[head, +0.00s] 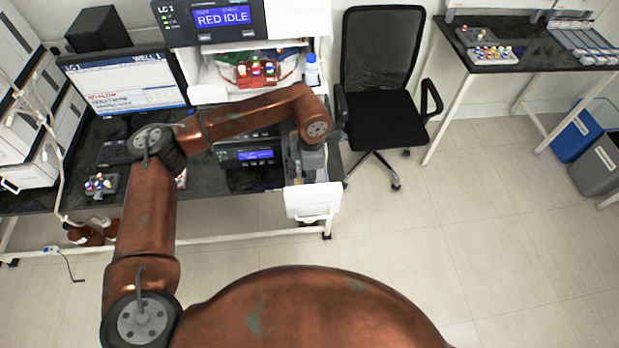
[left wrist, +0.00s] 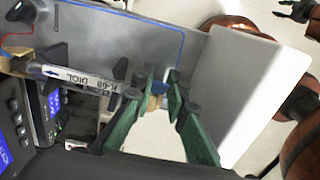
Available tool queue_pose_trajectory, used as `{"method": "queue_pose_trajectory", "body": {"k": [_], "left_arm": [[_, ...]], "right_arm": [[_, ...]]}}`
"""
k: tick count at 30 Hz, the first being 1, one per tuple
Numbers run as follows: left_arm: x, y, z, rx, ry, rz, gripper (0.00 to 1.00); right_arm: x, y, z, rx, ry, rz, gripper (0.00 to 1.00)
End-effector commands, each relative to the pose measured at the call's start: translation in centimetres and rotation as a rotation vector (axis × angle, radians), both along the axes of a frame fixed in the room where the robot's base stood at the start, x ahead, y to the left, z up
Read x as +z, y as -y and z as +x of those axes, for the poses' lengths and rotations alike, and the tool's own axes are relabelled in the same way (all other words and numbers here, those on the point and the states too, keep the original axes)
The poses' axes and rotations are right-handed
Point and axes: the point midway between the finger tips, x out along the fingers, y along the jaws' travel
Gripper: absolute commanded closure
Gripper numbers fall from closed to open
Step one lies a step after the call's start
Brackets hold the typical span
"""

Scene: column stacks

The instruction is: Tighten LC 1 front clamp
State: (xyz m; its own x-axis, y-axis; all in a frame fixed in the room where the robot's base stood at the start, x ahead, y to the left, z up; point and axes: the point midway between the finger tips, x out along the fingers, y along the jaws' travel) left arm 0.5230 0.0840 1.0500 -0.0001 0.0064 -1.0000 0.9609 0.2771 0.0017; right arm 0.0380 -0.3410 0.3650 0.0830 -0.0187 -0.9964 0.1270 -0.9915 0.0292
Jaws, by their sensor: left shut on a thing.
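The LC 1 unit (head: 212,22) stands at the top of the head view, and its screen reads RED IDLE. A silver labelled column (left wrist: 80,80) lies across the left wrist view, with a tan fitting (left wrist: 19,62) at its far left end. My left gripper (left wrist: 160,88) has green fingers shut on a small tan and blue fitting (left wrist: 154,103) at the column's right end. The fingers partly hide this fitting. In the head view my left gripper (head: 312,160) is by the open column compartment, mostly behind its own wrist. A dark gripper-like end at the wrist view's top right may be my right gripper.
A white door panel (left wrist: 250,85) stands open beside my left gripper; it also shows in the head view (head: 312,201). A monitor (head: 125,82) and a vial rack (head: 100,185) are on the left bench. A black chair (head: 385,120) stands right of the bench.

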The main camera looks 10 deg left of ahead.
Motion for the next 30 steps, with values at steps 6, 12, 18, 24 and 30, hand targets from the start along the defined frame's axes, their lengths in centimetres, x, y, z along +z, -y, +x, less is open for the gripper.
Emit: {"method": "queue_pose_trajectory", "body": {"k": [6, 12, 18, 24, 30], "left_arm": [[-0.18, 0.14, -0.06, -0.001, -0.004, 0.008, 1.00], [-0.21, 0.14, -0.08, -0.002, -0.005, 0.008, 1.00], [-0.19, 0.13, -0.08, -0.002, -0.005, 0.008, 0.76], [-0.13, 0.10, -0.05, -0.001, -0.004, 0.008, 0.68], [0.01, 0.09, -0.03, -0.001, -0.003, 0.007, 0.68]], "right_arm": [[-0.04, -0.01, 0.00, 0.000, 0.000, 0.000, 0.69], [-0.05, -0.01, 0.01, 0.000, 0.000, 0.000, 0.69], [-0.05, -0.02, 0.02, 0.000, 0.000, 0.000, 0.69], [-0.04, -0.03, 0.03, 0.000, 0.000, 0.000, 0.69], [-0.04, 0.02, 0.08, 0.001, 0.001, 0.000, 0.69]]}}
